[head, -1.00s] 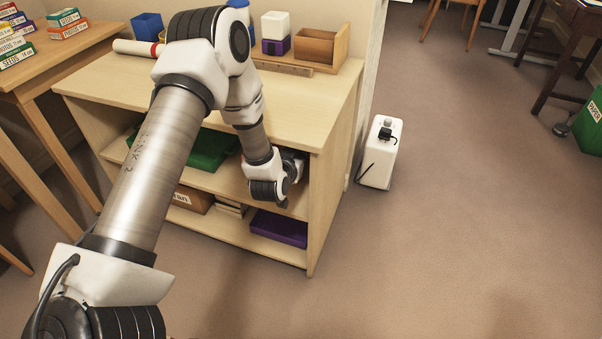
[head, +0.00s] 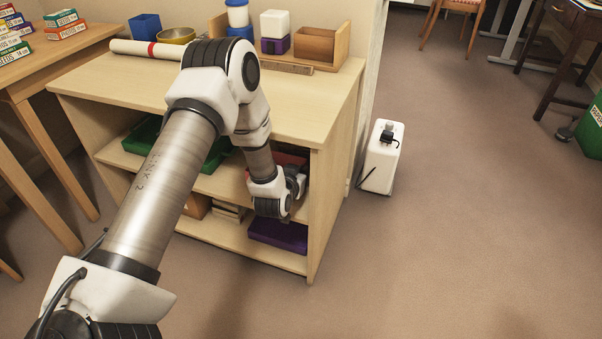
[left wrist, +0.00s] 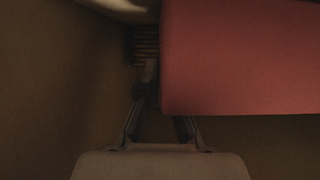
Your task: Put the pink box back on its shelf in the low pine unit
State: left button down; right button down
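The low pine unit (head: 300,117) stands ahead of me with open shelves. The pink box (head: 291,159) is in the right part of its upper shelf space, mostly hidden behind my left arm. The pink box (left wrist: 240,58) also fills the upper right of the left wrist view. My left gripper (head: 296,184) is at the shelf opening, just in front of the box. In the left wrist view its fingers (left wrist: 161,122) are spread apart. One shows left of the box, and the tip of the other is hidden behind it. My right gripper is out of view.
A green tray (head: 143,134) is on the same shelf, to the left. A purple tray (head: 278,234) and books (head: 229,212) are below. The unit's right side panel (head: 335,165) is close to the gripper. A white device (head: 381,160) stands on the floor at right.

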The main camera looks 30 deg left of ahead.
pick_arm(q)
jog(key=c, duration=1.3)
grip_release()
jog(key=shift+s+d+r+p, duration=0.1)
jog(key=shift+s+r+p, duration=0.15)
jog(key=shift+s+p, duration=0.1)
jog(key=p+v, duration=0.4)
jog(key=v, duration=0.7)
jog(key=s+d+f+m+g+h, duration=0.25)
jog(key=s+d+f+g, duration=0.5)
jog(key=s+f, duration=0.5)
jog(key=s+d+f+g+h, duration=0.1)
jog(key=s+d+f+g, duration=0.15)
jog(key=s, duration=0.45)
jog(key=s+d+f+g, duration=0.1)
jog(key=s+g, duration=0.2)
jog(key=s, duration=0.5)
jog(key=r+p, duration=3.6)
jog(key=shift+w+d+r, duration=0.1)
jog(key=shift+w+r, duration=0.05)
jog(key=shift+w, duration=0.15)
